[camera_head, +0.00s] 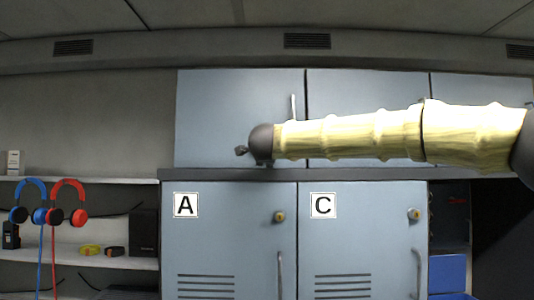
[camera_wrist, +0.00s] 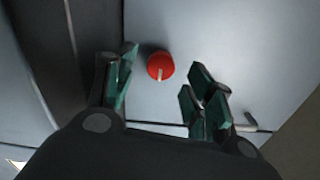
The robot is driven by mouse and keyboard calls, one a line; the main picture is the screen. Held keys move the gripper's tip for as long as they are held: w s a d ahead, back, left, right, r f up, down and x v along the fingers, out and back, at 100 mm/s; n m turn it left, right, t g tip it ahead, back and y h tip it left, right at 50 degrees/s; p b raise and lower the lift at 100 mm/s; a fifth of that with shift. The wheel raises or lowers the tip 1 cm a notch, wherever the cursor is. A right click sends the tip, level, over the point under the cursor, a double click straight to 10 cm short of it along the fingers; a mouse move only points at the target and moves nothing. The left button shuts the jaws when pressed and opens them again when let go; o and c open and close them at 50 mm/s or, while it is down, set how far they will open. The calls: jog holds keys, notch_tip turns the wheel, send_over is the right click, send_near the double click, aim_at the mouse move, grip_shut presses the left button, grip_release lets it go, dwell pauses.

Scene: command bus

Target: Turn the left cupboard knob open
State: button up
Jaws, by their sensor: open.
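A round red knob (camera_wrist: 160,66) with a white mark sits on a light blue-grey door panel (camera_wrist: 215,30) in the wrist view. My gripper (camera_wrist: 163,58) is open, with its green-padded fingers apart on the left and right of the knob. No contact shows. In the head view my arm stretches left across the upper cupboards, and a small part of my gripper (camera_head: 241,150) shows in front of the upper left door (camera_head: 225,105). The red knob does not show in the head view.
Lower doors marked A (camera_head: 185,205) and C (camera_head: 323,205) have yellow knobs (camera_head: 280,216) and bar handles. An upright handle (camera_head: 293,107) is on the upper left door. Blue (camera_head: 29,190) and red headphones (camera_head: 68,190) hang at the left shelves (camera_head: 85,180).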

jog(key=s, duration=0.9)
jog(key=shift+s, duration=0.35)
